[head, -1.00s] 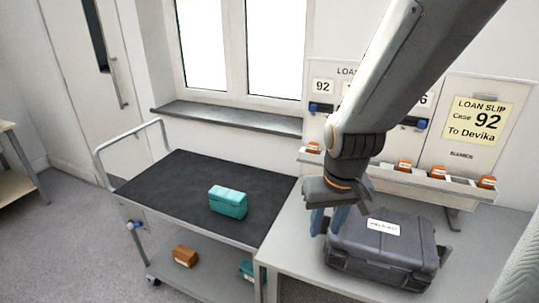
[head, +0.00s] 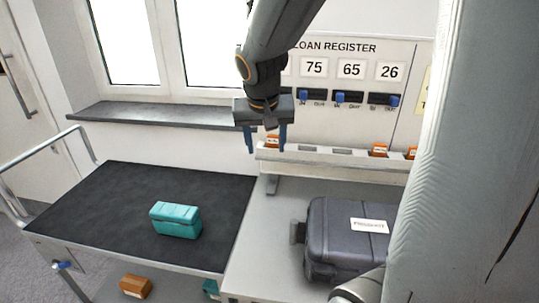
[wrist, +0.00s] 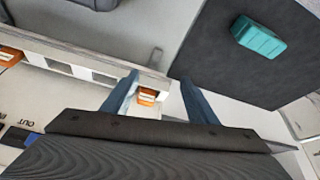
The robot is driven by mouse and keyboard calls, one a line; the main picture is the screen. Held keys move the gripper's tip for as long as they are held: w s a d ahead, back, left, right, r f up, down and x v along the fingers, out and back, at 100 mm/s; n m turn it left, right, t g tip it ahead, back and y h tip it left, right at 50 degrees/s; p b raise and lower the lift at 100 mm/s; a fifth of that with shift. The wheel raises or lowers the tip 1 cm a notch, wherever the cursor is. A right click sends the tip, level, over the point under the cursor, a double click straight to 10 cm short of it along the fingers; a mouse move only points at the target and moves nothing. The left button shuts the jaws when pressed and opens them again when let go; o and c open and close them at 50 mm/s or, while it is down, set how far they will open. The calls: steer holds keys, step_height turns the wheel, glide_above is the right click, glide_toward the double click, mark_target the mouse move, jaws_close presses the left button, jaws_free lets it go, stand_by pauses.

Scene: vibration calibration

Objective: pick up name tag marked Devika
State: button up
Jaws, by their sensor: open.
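My gripper (head: 266,148) is open and points down at the left end of the name-tag rail (head: 320,157). A small orange tag (head: 272,141) sits in the rail there, and shows between the two blue fingers; it also shows in the wrist view (wrist: 147,97). I cannot tell whether the fingers are level with it, and its name is too small to read. More orange tags stand farther right on the rail, one near the middle (head: 379,150) and one partly hidden by my arm (head: 411,153). Their names are unreadable too.
A dark grey case (head: 345,240) with a white label stands on the bench, right of my gripper. A teal case (head: 175,220) lies on the black-topped cart at left. The loan register board (head: 340,75) with blue sliders is behind the rail. The bench's left part is clear.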

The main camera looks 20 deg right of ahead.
steer(key=m+t+h+b, duration=0.1)
steer(key=m+b, duration=0.1)
glide_toward(273, 137)
step_height(273, 137, down, 2)
steer(key=shift+w+r+p+x, duration=0.15)
steer(key=shift+p+x, duration=0.25)
steer(key=shift+x, duration=1.6)
steer(key=shift+w+r+p+x, duration=0.15)
steer(key=shift+p+x, duration=0.25)
steer(key=shift+x, duration=1.6)
steer(key=shift+d, duration=0.15)
jaws_close()
steer(key=shift+r, duration=0.1)
